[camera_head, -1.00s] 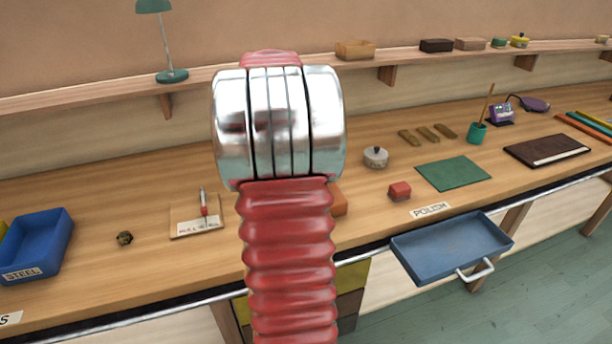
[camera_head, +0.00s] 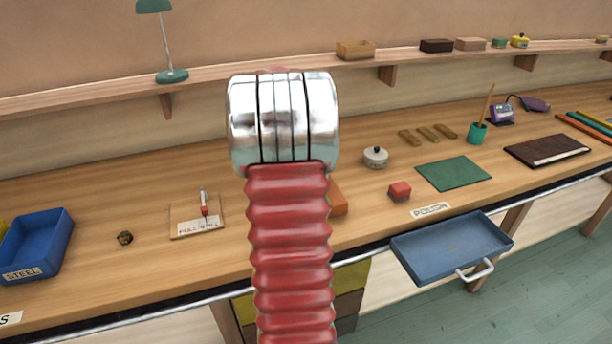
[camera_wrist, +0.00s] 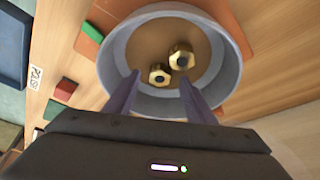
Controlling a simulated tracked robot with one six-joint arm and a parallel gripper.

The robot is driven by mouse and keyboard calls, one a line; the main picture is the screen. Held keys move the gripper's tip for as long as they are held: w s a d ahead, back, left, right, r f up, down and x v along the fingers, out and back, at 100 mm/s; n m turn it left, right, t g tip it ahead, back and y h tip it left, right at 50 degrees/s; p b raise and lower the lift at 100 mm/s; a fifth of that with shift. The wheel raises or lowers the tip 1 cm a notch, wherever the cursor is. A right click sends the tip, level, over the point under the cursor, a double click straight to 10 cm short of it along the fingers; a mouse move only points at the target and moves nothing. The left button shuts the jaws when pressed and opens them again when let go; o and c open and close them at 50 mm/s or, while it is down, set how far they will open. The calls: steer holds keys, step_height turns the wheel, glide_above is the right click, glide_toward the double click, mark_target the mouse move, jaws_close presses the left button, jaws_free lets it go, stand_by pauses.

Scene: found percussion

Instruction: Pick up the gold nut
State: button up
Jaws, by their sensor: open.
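In the wrist view, two gold nuts lie in a round grey bowl (camera_wrist: 233,58) with a tan inside. One nut (camera_wrist: 160,75) is nearer my gripper and the other nut (camera_wrist: 181,57) sits just beyond it to the right, close to it or touching. My gripper (camera_wrist: 160,82) is open, its two fingers spread over the near side of the bowl. The nearer nut shows between the fingertips, with nothing held. In the head view my arm hides the bowl and gripper. A small dark brassy piece (camera_head: 125,238) lies alone on the bench.
An orange mat (camera_head: 339,198) shows beside my arm. A blue STEEL tray (camera_head: 62,250) is at left, a red block (camera_head: 399,191) and a lidded grey pot (camera_head: 376,157) at right. A blue drawer (camera_head: 452,250) sticks out from the bench front.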

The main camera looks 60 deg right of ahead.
steer(key=shift+d+f, duration=0.3)
steer(key=shift+f, duration=0.35)
steer(key=shift+c, duration=0.6)
steer(key=c, duration=1.1)
steer(key=shift+r, duration=0.15)
step_height(320, 180, up, 10)
